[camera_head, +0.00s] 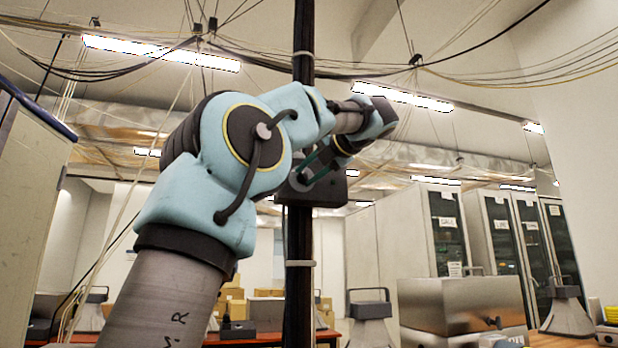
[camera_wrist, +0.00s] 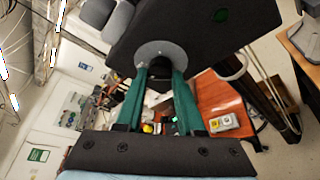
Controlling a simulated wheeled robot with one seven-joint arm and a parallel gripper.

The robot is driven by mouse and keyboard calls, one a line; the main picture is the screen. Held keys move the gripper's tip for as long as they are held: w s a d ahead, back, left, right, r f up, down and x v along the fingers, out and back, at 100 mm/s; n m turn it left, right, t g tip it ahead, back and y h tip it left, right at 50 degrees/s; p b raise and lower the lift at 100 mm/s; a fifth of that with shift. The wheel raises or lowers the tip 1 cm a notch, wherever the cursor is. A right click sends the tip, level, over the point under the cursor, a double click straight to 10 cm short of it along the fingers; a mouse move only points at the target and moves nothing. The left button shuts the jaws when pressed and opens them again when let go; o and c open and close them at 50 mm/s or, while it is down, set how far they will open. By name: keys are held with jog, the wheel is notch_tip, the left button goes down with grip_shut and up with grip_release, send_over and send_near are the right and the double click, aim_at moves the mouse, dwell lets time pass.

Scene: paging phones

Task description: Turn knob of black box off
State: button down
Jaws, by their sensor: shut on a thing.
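The black box (camera_head: 328,192) is fixed to the dark vertical pole in the head view, partly behind my arm's end. In the wrist view the black box (camera_wrist: 205,28) fills the top, with a round grey plate (camera_wrist: 150,50) on its face. A dark knob (camera_wrist: 157,70) sticks out from the middle of that plate. My gripper (camera_wrist: 160,76) has its green fingers on both sides of the knob and is shut on it. In the head view my gripper (camera_head: 310,166) is small, and the knob's turn position cannot be told.
The black pole (camera_head: 302,110) runs upright behind my arm. Loose cables hang overhead. A metal case (camera_head: 460,305) stands at the lower right, with tall cabinets (camera_head: 435,225) behind. A red table (camera_wrist: 215,95) with small items lies below in the wrist view.

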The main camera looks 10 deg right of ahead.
jog(key=shift+n, duration=0.6)
jog(key=shift+h, duration=0.4)
jog(key=c, duration=0.5)
grip_release()
jog(key=v, duration=1)
jog(key=shift+s+d+r, duration=0.15)
jog(key=shift+s+d, duration=0.1)
jog(key=shift+s, duration=0.05)
